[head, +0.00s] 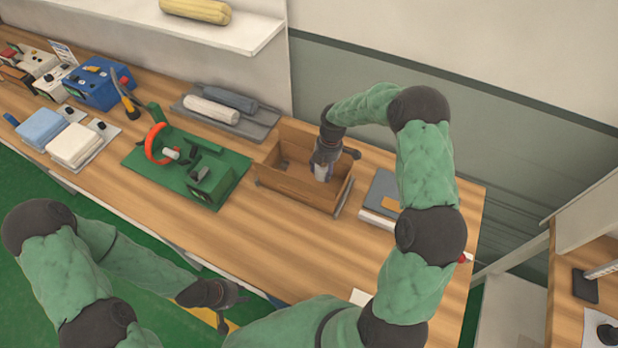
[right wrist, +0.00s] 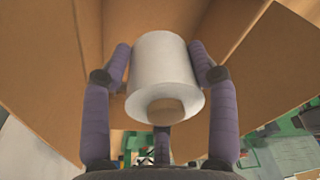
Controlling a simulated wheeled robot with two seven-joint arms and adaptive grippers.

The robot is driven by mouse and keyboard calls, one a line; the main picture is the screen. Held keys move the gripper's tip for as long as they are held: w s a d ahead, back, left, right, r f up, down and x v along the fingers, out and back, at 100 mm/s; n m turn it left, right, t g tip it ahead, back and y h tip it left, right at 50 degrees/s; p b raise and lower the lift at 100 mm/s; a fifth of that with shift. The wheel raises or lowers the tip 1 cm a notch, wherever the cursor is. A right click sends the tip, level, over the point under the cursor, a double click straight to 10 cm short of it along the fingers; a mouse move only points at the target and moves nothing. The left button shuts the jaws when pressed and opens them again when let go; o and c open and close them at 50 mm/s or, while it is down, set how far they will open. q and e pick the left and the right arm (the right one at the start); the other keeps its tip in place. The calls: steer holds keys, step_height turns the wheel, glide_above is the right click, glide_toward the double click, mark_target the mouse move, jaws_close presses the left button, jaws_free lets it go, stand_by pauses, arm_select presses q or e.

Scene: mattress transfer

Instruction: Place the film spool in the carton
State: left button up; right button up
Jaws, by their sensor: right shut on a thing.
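The carton (head: 303,183) is an open brown box on the wooden table, right of the green fixture. My right gripper (head: 328,160) points down into the carton's opening. It is shut on the white film spool (head: 322,172), which is partly hidden by the fingers in the head view. In the right wrist view the spool (right wrist: 163,75) sits between the purple fingers, with its round brown core end showing and carton walls (right wrist: 240,60) around it. I cannot tell whether the spool touches the carton floor. My left gripper (head: 226,306) is off the table's front edge, and its fingers are too unclear to judge.
A green fixture (head: 180,165) with an orange ring stands left of the carton. Grey and white rolls (head: 215,108) lie behind on a grey tray. A grey stack (head: 384,192) lies right of the carton. The table front by the carton is clear.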

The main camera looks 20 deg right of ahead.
mark_target(322, 184)
step_height(322, 184, down, 10)
steer(key=shift+r, duration=0.1)
stand_by(0.4)
steer(key=shift+f+b, duration=0.2)
steer(key=shift+b, duration=0.2)
steer(key=o, duration=1.3)
steer(key=shift+o, duration=0.2)
steer(key=shift+r, duration=0.15)
steer(key=r, duration=0.4)
steer(key=d+r, duration=0.1)
steer(key=r, duration=0.3)
steer(key=r+p, duration=0.1)
steer(key=r, duration=0.3)
steer(key=shift+w+d, duration=0.1)
steer(key=shift+d, duration=0.15)
